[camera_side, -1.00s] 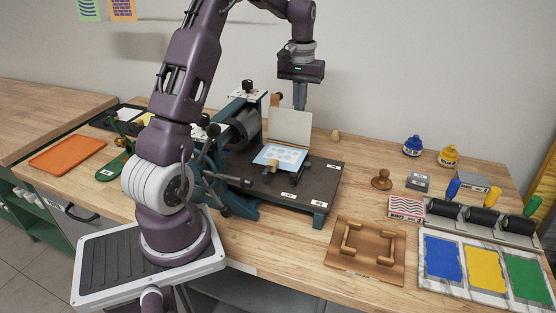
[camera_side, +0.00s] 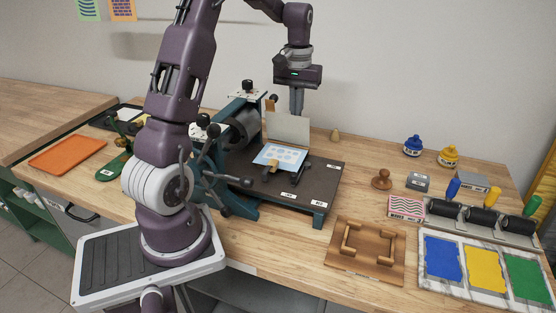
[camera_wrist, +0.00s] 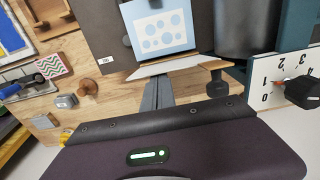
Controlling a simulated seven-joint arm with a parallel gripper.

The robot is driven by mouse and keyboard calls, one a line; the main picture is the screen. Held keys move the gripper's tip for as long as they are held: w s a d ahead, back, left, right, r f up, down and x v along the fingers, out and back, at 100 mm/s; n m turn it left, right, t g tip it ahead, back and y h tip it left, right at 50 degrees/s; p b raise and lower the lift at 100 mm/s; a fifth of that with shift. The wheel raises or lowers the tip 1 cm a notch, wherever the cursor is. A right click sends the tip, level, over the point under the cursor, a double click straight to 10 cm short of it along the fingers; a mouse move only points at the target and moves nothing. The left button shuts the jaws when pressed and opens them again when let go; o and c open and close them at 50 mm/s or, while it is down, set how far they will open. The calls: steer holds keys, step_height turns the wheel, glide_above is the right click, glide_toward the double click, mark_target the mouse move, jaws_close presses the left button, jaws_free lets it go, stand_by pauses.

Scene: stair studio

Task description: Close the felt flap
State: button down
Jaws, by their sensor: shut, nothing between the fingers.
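The felt flap (camera_side: 289,128) is a pale grey panel standing raised, nearly upright, at the back of the press bed (camera_side: 325,172). In the wrist view the flap (camera_wrist: 185,65) shows almost edge-on as a thin pale strip. A light blue printed sheet with spots (camera_side: 280,156) lies on the bed in front of it; it also shows in the wrist view (camera_wrist: 160,32). My gripper (camera_side: 297,113) is shut and empty, pointing down at the flap's top edge, seemingly behind it. Its fingers (camera_wrist: 158,92) lie close to the strip; contact cannot be told.
The press roller (camera_side: 243,126) and its frame stand left of the flap. A brown wooden tab (camera_side: 273,103) rises by the flap's left edge. A wooden stamp (camera_side: 381,180), ink bottles (camera_side: 413,146) and a wooden frame (camera_side: 365,250) stand to the right. Space above the bed is free.

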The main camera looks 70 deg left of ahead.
mark_target(284, 160)
steer(key=shift+s+d+f, duration=0.1)
steer(key=shift+s+d, duration=0.7)
steer(key=shift+d, duration=0.05)
steer(key=shift+s+d+f, duration=0.6)
steer(key=shift+s+d, duration=0.3)
steer(key=shift+s, duration=0.05)
steer(key=shift+s+d+f, duration=0.4)
steer(key=shift+f, duration=0.2)
steer(key=shift+s+d+f, duration=0.35)
steer(key=shift+d+f, duration=0.05)
steer(key=shift+f, duration=0.2)
steer(key=shift+s+d+f, duration=0.15)
steer(key=shift+s+f, duration=0.05)
steer(key=shift+f, duration=0.4)
steer(key=shift+s+d+f, duration=0.15)
steer(key=shift+f, duration=0.45)
steer(key=shift+s+d+f, duration=0.15)
steer(key=shift+s+f, duration=0.05)
steer(key=shift+f, duration=0.4)
steer(key=shift+w+r, duration=0.1)
steer(key=shift+r, duration=3.5)
